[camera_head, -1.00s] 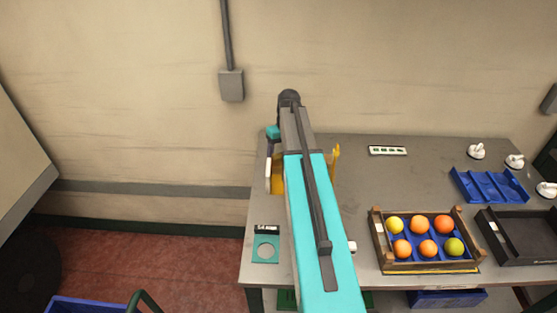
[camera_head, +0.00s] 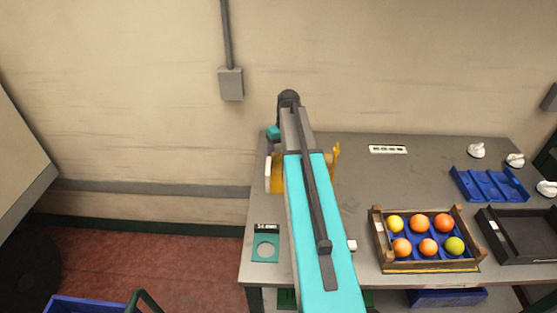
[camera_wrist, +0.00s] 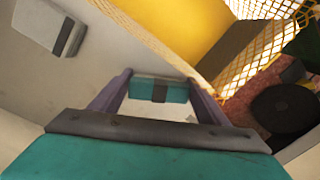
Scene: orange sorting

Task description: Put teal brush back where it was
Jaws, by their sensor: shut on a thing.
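The teal brush (camera_wrist: 147,91), a teal block with a dark band, is between the purple fingers of my gripper (camera_wrist: 160,82) in the wrist view. My gripper is shut on it. The brush's lower part cannot be made out. In the head view my arm hides most of the area around my gripper, at the table's back left. A yellow holder-like thing (camera_head: 278,180) stands there, partly behind my arm. In the wrist view a yellow surface (camera_wrist: 180,25) and netting (camera_wrist: 245,65) show close beyond the fingers.
A teal plate with a pale disc (camera_head: 265,249) lies at the table's front left. A wooden crate (camera_head: 375,228) holds several oranges. A blue tray (camera_head: 489,185) and a black tray (camera_head: 520,237) are on the right. The table (camera_head: 400,175) is bare in the middle.

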